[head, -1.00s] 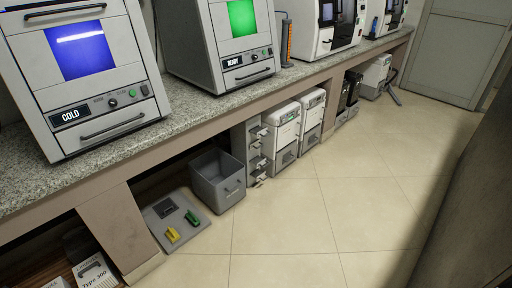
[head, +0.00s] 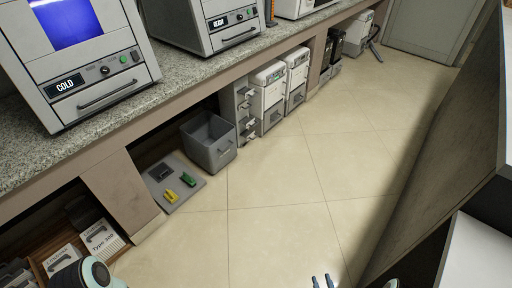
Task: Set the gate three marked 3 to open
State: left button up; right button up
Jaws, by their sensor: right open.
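No mark "3" can be read anywhere in the head view, so I cannot tell which part is gate three. A grey panel (head: 192,196) lies low under the counter with a yellow piece (head: 171,196) and a green piece (head: 188,180) on it. A narrow grey column (head: 243,112) with several small protruding fittings stands farther back. My right gripper (head: 323,281) shows only its two fingertips at the bottom edge. They are apart, with nothing seen between them, over the floor. My left gripper is not in view.
A grey bin (head: 208,142) stands beside the panel. White boxed units (head: 270,98) stand beyond the column. The granite counter (head: 105,135) holds an oven-like machine reading COLD (head: 66,84) and one reading READY (head: 217,24). A dark slab edge is at right. The tiled floor (head: 275,205) is clear.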

aim_at(243, 105)
jog(key=i+u, duration=0.15)
jog(key=u, duration=0.2)
jog(key=i+l+u, duration=0.1)
jog(key=u, duration=0.25)
jog(key=i+l+u, duration=0.25)
jog(key=i+l, duration=0.15)
jog(key=i+l+u, duration=0.25)
jog(key=l, duration=0.3)
jog(key=i+l, duration=0.5)
jog(key=l, duration=0.25)
jog(key=i+l+u, duration=0.1)
jog(key=i+l, duration=0.4)
jog(key=l, duration=0.25)
jog(key=i+l, duration=0.25)
jog(key=l, duration=0.15)
jog(key=u, duration=0.05)
